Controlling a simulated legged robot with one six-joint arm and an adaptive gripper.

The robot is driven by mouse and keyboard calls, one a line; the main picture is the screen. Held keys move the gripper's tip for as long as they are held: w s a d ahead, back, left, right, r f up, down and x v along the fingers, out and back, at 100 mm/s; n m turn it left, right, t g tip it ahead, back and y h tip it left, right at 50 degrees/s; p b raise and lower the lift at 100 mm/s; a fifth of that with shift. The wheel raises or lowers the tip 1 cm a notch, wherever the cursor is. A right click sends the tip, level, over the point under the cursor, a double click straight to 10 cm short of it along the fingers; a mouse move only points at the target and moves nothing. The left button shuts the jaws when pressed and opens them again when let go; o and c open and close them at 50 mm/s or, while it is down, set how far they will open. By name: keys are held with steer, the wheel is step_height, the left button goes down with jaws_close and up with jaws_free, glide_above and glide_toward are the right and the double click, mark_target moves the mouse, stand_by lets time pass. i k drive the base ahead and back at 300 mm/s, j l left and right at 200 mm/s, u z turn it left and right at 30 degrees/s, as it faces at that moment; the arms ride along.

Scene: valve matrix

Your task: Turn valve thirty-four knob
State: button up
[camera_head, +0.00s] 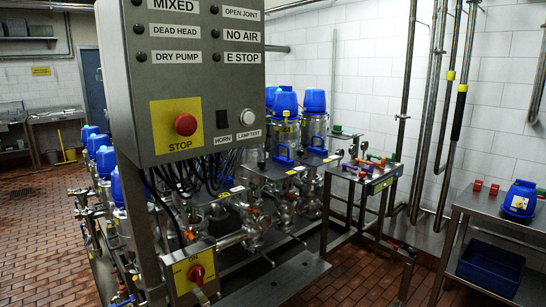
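Several steel valves with blue caps stand in rows behind a steel control panel (235,95). Two caps show clearly right of the panel, a left blue cap (286,103) and a right blue cap (314,101). More blue caps, such as a left-row cap (106,162), line the left side. Yellow tags on the valves are too small to read, so I cannot tell which is valve thirty-four or see its knob. The panel hides part of the rows. My gripper is not in view.
A red stop button (185,125) is on the panel; a yellow switch box (180,275) with a red knob sits below. A steel stand (376,180) holds coloured handles. A right table (478,206) bears a blue cap-like object. Brick floor (45,245) is open at left.

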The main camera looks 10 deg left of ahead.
mark_target(261, 163)
steer(key=i+l+u, duration=0.2)
steer(key=i+l, duration=0.25)
steer(key=i, duration=0.25)
steer(key=i+l+u, duration=0.15)
steer(key=i+l, duration=0.45)
